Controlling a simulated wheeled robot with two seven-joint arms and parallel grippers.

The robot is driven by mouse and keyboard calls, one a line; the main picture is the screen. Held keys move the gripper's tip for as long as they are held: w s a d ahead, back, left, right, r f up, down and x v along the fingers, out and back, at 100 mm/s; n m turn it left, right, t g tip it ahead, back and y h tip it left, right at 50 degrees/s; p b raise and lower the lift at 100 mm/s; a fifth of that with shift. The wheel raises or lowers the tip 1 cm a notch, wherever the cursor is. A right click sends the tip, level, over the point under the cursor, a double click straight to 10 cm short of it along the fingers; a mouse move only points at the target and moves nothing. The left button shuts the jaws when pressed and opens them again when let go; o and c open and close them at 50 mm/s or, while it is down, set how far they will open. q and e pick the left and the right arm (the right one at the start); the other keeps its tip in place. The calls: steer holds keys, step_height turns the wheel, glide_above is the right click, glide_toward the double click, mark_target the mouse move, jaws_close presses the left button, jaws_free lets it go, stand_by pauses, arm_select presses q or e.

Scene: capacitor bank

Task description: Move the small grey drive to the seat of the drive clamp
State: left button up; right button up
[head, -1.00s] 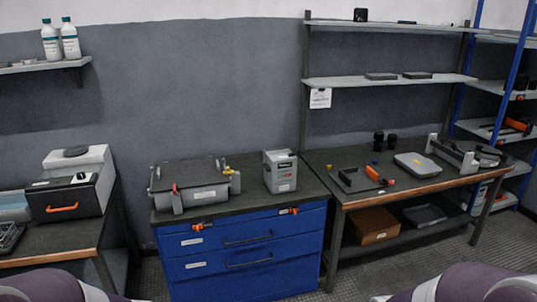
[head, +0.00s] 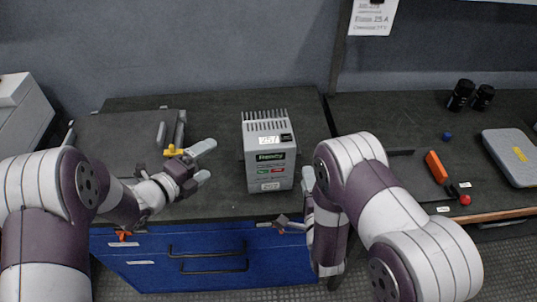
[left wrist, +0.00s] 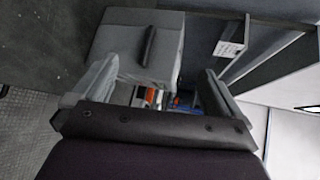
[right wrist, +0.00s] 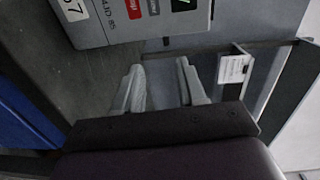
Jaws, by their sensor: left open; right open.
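The small grey drive (head: 268,170), a finned upright box with labels on its front, stands on the blue cabinet's top. Its labelled front shows in the right wrist view (right wrist: 125,20). A grey box with a dark bar in the left wrist view (left wrist: 120,35) looks like its side. My left gripper (head: 203,163) is open and empty, left of the drive and apart from it. My right gripper (right wrist: 160,88) is open and empty near the drive's right side; in the head view my arm partly hides it.
A dark-topped fixture (head: 115,140) with a yellow-tipped part lies on the left of the cabinet top.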

mark_target(238, 150)
arm_select(q)
steer(key=shift+m, duration=0.4)
steer(key=x, duration=1.2)
steer(key=shift+s+d+r, duration=0.25)
steer(key=shift+d+r, duration=0.05)
steer(key=shift+d, duration=0.1)
arm_select(e)
steer(key=shift+t, duration=0.3)
steer(key=w, duration=1.1)
steer(key=shift+w+a+r, duration=0.3)
steer(key=shift+a, duration=0.05)
arm_select(q)
steer(key=shift+h, duration=0.3)
steer(key=c, duration=0.8)
arm_select(e)
jaws_close()
arm_select(q)
steer(key=c, duration=1)
jaws_close()
steer(key=shift+s, duration=0.1)
arm_select(e)
steer(key=shift+a, duration=0.1)
